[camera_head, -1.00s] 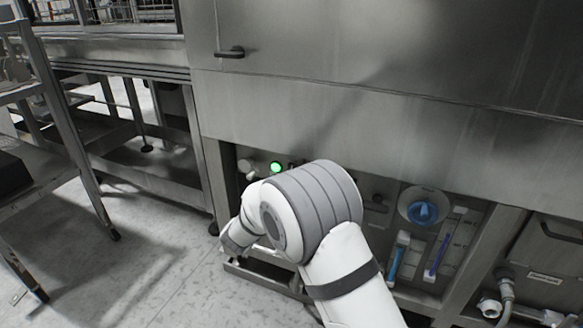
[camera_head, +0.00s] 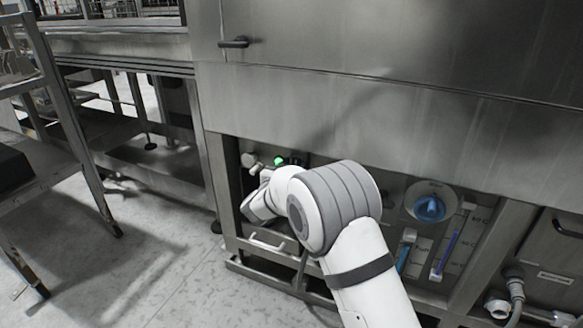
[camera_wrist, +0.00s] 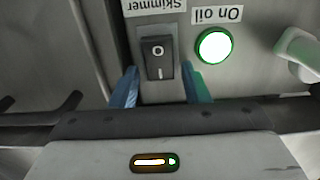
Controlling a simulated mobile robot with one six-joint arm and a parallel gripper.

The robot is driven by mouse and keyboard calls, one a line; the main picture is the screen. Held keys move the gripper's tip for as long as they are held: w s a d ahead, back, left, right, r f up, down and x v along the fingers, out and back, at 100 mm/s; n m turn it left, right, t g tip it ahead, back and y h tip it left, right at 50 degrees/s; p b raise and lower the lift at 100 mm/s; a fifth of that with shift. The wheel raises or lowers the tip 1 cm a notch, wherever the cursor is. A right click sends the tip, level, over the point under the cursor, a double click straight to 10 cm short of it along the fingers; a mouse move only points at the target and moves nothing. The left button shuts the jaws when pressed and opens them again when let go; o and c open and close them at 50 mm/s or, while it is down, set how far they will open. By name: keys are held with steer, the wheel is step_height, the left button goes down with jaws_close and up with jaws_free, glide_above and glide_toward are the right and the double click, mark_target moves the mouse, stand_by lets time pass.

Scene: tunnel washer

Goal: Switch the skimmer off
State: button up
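The skimmer switch (camera_wrist: 157,58) is a black rocker in the wrist view, with a white "0" and a short white line on it. The "Skimmer" label (camera_wrist: 150,5) by it appears upside down and is partly cut off. My gripper (camera_wrist: 160,76) is open, with one blue finger to each side of the switch in the picture. The fingers look apart from the switch; whether they touch the panel I cannot tell. In the head view my arm hides the switch and most of the gripper.
A lit green lamp (camera_wrist: 214,45) labelled "On oil" sits beside the switch; it also shows in the head view (camera_head: 279,161). A pale knob (camera_wrist: 301,52) is farther right. A blue dial (camera_head: 429,208) and a drawer handle (camera_head: 267,243) flank my arm.

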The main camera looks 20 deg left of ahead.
steer(key=shift+f, duration=0.1)
steer(key=c, duration=0.8)
steer(key=f+t+b, duration=0.1)
steer(key=t+b, duration=0.1)
steer(key=b, duration=0.1)
steer(key=shift+s+f, duration=0.1)
steer(key=shift+f, duration=0.1)
steer(key=shift+o, duration=0.2)
steer(key=t, duration=0.3)
steer(key=shift+r, duration=0.1)
steer(key=shift+s, duration=0.1)
steer(key=o, duration=1)
steer(key=shift+c, duration=0.2)
